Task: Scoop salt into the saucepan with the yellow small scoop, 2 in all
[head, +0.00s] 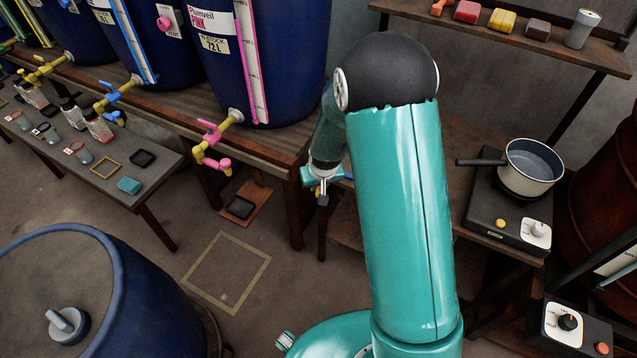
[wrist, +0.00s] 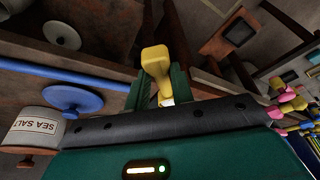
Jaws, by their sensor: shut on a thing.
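In the wrist view my gripper (wrist: 157,88) is shut on the yellow small scoop (wrist: 155,60), which sticks out beyond the green fingers. I cannot tell whether the scoop holds any salt. A pale tub labelled SEA SALT (wrist: 38,124) is at the left edge of the wrist view, apart from the scoop; its inside is hidden. In the head view the saucepan (head: 535,172), cream outside with a dark handle, stands upright on the hot plate (head: 490,212) at the right. My gripper in the head view (head: 323,192) is left of the saucepan, partly hidden by my arm.
A round blue lid-like disc (wrist: 72,100) is beside the tub. Large blue vats (head: 265,60) with coloured taps stand at the back left. A low table (head: 105,180) holds bottles and small items. A shelf (head: 520,50) hangs above the saucepan. A blue drum (head: 130,290) stands at front left.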

